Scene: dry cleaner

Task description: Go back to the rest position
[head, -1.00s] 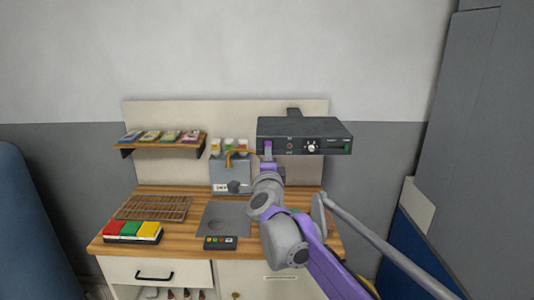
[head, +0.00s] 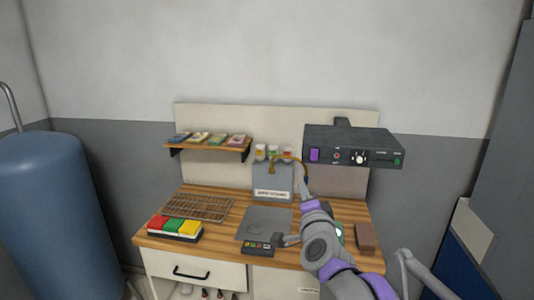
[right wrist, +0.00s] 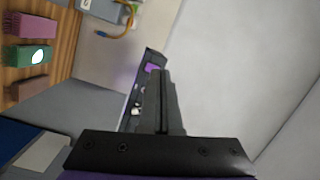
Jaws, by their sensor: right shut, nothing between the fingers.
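My right arm comes in from the bottom right of the head view. My right gripper (head: 303,182) points up and away from me above the wooden worktop (head: 205,256), in front of the back board. It is partly hidden behind its own wrist there. In the right wrist view the two dark fingers (right wrist: 162,82) are closed together with nothing between them. Behind them is the black control box (right wrist: 143,95) with a purple button. The same box (head: 345,146) shows in the head view, right of the gripper. My left gripper is not in view.
A grey dispenser (head: 272,180) with an orange hose stands near my right gripper. A wire rack (head: 198,207), coloured blocks (head: 175,228) and a brown block (head: 366,238) lie on the worktop. A small shelf (head: 210,146) is at left. A blue tank (head: 60,210) stands far left.

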